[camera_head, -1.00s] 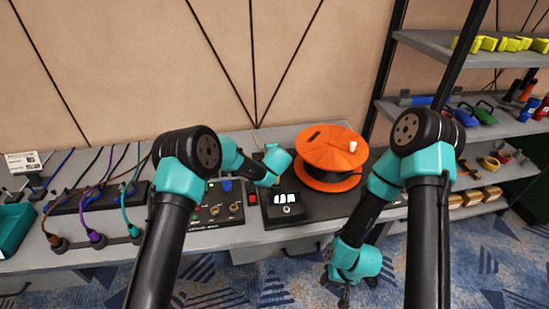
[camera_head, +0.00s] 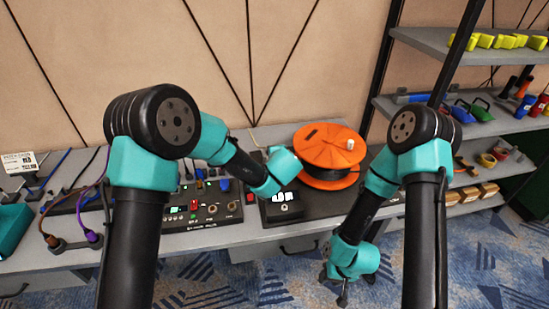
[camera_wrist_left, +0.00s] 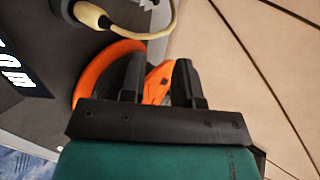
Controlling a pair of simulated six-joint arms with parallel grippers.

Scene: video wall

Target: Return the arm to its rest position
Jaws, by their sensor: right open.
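My left arm (camera_head: 164,120) reaches over the bench, its teal wrist (camera_head: 280,168) in front of the orange spool. Its fingers are hidden in the head view. In the left wrist view my left gripper (camera_wrist_left: 158,78) has its two dark fingers apart, with only the orange spool behind them and nothing held. My right arm (camera_head: 418,135) bends down in front of the bench. My right gripper (camera_head: 343,293) hangs open and empty over the carpet, low in the head view.
The orange cable spool (camera_head: 328,147) stands on the bench beside a black device with a lit display (camera_head: 284,198). A switch panel (camera_head: 208,217) with lit buttons lies left of it. Shelves (camera_head: 455,97) with coloured parts stand at right. Blue carpet (camera_head: 480,270) is open below.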

